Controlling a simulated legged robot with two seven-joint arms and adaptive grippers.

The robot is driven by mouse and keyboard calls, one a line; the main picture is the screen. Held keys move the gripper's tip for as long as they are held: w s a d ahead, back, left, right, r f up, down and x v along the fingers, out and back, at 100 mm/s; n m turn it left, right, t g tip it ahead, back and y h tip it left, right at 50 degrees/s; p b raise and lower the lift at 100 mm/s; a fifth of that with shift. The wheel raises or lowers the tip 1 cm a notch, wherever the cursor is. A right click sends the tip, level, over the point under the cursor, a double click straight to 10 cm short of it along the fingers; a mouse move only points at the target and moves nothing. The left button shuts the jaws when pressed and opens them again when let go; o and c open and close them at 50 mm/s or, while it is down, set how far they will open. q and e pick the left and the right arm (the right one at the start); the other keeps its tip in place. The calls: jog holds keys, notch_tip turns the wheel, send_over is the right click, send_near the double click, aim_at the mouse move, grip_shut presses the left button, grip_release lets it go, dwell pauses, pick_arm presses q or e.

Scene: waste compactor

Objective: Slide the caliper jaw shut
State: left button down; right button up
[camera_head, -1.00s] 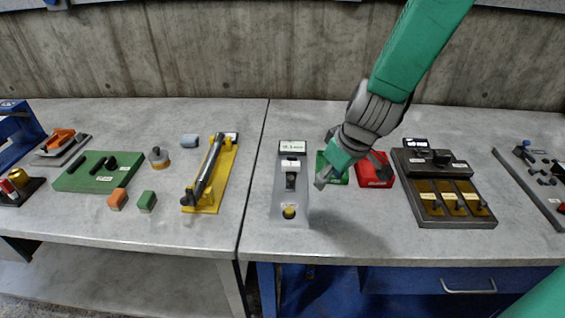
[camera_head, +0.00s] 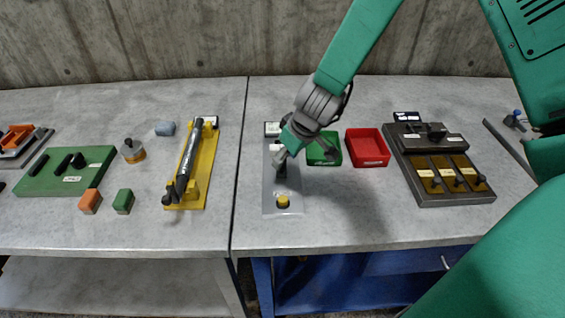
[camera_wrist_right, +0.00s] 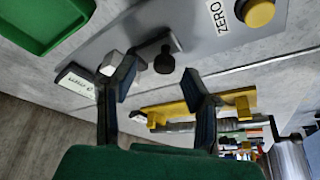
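The caliper is a grey plate (camera_head: 284,203) on the right-hand table. It carries a yellow button (camera_head: 283,202) at its near end and a small display (camera_head: 272,129) at its far end. In the right wrist view it has a pale block (camera_wrist_right: 110,62), a grey jaw piece (camera_wrist_right: 150,47) with a black knob (camera_wrist_right: 165,62), and a yellow button (camera_wrist_right: 259,13) marked ZERO. My right gripper (camera_head: 303,153) is over the caliper's far half. In the wrist view its fingers (camera_wrist_right: 160,88) are spread and empty, with the knob beyond the gap; contact is unclear. My left gripper is not in view.
A green tray (camera_head: 324,149) and a red tray (camera_head: 367,148) stand right of the caliper. A dark fixture with yellow pads (camera_head: 437,165) is farther right. The table front right of the caliper is clear.

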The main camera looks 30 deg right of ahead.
jog(key=shift+x, duration=0.8)
jog(key=shift+w+a+f, duration=0.15)
jog(key=shift+a+f, duration=0.05)
jog(key=shift+a, duration=0.15)
grip_shut()
jog(key=shift+d, duration=0.25)
jog(key=shift+w+d+r+p, duration=0.1)
jog(key=shift+w+d+p, duration=0.2)
jog(key=shift+w+p, duration=0.15)
jog(key=shift+w+d+r+p, duration=0.1)
jog(key=shift+w+d+p, duration=0.2)
jog(key=shift+w, duration=0.25)
jog(key=shift+w+f, duration=0.1)
jog(key=shift+w, duration=0.2)
